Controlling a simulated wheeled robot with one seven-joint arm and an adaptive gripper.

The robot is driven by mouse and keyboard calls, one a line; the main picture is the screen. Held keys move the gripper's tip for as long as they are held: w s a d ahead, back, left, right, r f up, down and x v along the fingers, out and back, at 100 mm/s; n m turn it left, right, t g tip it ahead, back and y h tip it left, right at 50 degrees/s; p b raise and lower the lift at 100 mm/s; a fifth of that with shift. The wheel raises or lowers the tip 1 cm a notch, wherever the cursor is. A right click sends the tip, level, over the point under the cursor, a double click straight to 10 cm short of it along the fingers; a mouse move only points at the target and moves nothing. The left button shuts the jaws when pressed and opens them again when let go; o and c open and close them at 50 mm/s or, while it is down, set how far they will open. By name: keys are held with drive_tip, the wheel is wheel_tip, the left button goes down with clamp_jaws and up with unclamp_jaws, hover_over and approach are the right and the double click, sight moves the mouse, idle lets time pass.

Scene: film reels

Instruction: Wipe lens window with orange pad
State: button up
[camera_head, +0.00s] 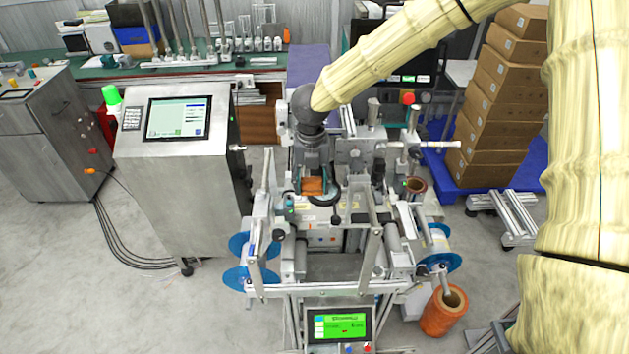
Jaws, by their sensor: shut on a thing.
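The orange pad (314,186) is between the fingers of my gripper (314,184), over the middle of the grey machine. My gripper is shut on the pad and points down. A dark round part (323,197) lies just under and beside the pad; it may be the lens window, but the pad and gripper cover most of it. I cannot tell whether the pad touches it.
The machine (330,265) has rods, clamps and blue discs (250,278) around the gripper. A steel cabinet with a screen (178,117) stands left. Stacked cartons (497,110) stand right. An orange roll (443,312) is on the floor at front right. Open floor lies at left.

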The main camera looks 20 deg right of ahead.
drive_tip(key=shift+d, duration=0.1)
drive_tip(key=shift+r, duration=3)
drive_tip(key=shift+r, duration=0.1)
drive_tip(key=shift+r, duration=1.4)
drive_tip(key=shift+f, duration=0.15)
drive_tip(key=shift+w+f+b, duration=0.1)
drive_tip(key=shift+f+b, duration=1.15)
drive_tip(key=shift+f, duration=2.25)
drive_tip(key=shift+f+b, duration=0.35)
drive_tip(key=shift+f, duration=0.65)
drive_tip(key=shift+d+r, duration=0.1)
